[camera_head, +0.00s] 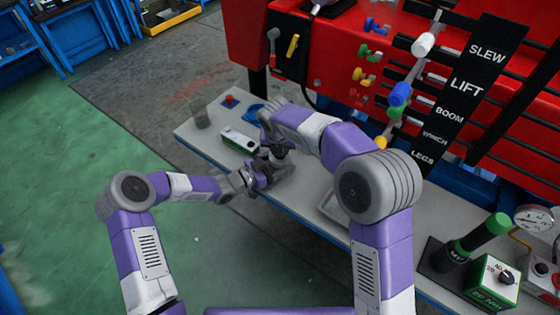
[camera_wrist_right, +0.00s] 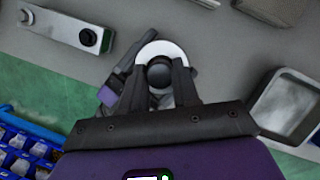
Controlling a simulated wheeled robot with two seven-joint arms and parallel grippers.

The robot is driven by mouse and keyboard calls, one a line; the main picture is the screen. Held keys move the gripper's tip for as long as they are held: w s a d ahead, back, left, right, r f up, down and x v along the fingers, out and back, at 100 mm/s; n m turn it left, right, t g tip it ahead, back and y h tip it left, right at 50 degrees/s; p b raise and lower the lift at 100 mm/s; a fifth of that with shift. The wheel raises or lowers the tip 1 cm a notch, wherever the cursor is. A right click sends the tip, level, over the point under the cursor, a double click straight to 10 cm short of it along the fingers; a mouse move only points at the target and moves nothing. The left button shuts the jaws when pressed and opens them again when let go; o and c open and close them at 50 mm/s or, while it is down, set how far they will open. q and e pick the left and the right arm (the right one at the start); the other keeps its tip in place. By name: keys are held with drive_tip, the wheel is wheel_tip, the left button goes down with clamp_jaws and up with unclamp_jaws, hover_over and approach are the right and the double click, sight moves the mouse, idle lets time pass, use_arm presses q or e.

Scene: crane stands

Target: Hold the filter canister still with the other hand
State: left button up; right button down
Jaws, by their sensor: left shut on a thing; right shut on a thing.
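The filter canister shows in the right wrist view as a white round rim (camera_wrist_right: 172,48) around a dark round top (camera_wrist_right: 160,72). In the head view it is mostly hidden between my two grippers, over the grey bench. My right gripper (camera_wrist_right: 163,88) comes from above, its two dark fingers shut on the dark top; in the head view it shows (camera_head: 272,150) partly behind its own arm. My left gripper (camera_head: 262,176) reaches in from the left, lower down, shut at the canister's side. Its exact contact is hidden. Part of it shows left of the canister in the wrist view (camera_wrist_right: 115,88).
A green and white box (camera_head: 239,141) with dark knobs lies close by on the bench (camera_head: 312,202). A red lever panel (camera_head: 345,40) rises at the back.

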drive_tip(key=shift+r, duration=3.75)
use_arm(q)
drive_tip(key=o, duration=1.4)
drive_tip(key=v, duration=1.2)
drive_tip(key=shift+s+f, duration=0.1)
